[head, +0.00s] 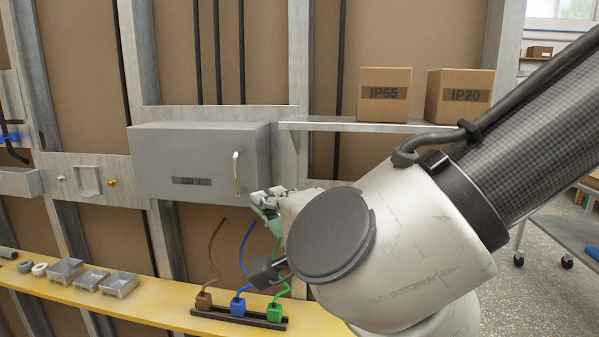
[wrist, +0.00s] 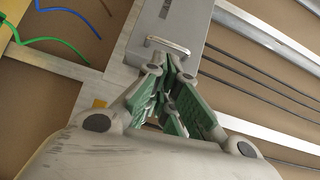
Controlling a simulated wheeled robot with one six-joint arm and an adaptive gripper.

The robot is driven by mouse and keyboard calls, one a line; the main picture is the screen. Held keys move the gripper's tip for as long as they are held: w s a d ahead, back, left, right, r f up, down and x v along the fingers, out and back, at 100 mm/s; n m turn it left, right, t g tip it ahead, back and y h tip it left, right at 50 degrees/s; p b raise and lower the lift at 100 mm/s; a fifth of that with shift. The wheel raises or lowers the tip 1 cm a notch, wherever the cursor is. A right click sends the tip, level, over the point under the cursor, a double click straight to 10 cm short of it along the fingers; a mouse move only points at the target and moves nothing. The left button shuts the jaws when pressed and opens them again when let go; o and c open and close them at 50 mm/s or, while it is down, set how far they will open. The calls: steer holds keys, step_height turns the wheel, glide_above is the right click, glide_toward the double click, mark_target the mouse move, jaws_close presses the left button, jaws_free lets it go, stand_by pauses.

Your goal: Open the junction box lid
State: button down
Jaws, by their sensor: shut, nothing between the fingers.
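The grey junction box (head: 190,160) is fixed to the wall frame in the head view, with a "230 V" label and a metal handle (head: 236,173) near the right edge of its lid. The lid looks closed. In the wrist view the box (wrist: 187,22) is at the top, and its handle (wrist: 167,46) lies just beyond my fingertips. My gripper (head: 268,196) is below and right of the handle in the head view. In the wrist view my gripper (wrist: 170,72) has its green-padded fingers shut and empty. It looks apart from the handle.
A shelf (head: 330,125) right of the box holds cartons marked IP65 (head: 384,95) and IP20 (head: 460,96). Below, a yellow bench (head: 150,305) carries grey boxes (head: 118,284) and brown, blue and green wire connectors (head: 238,306). Loose wires rise close to my gripper.

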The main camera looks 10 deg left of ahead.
mark_target(251, 168)
steer(key=shift+m+t+h, duration=0.3)
steer(key=shift+m+t, duration=0.3)
steer(key=shift+m, duration=0.2)
steer(key=x, duration=0.6)
steer(key=d+r+x, duration=0.1)
steer(key=x, duration=0.3)
steer(key=shift+w+r, duration=0.1)
steer(key=shift+w, duration=0.3)
steer(key=shift+s+a, duration=0.1)
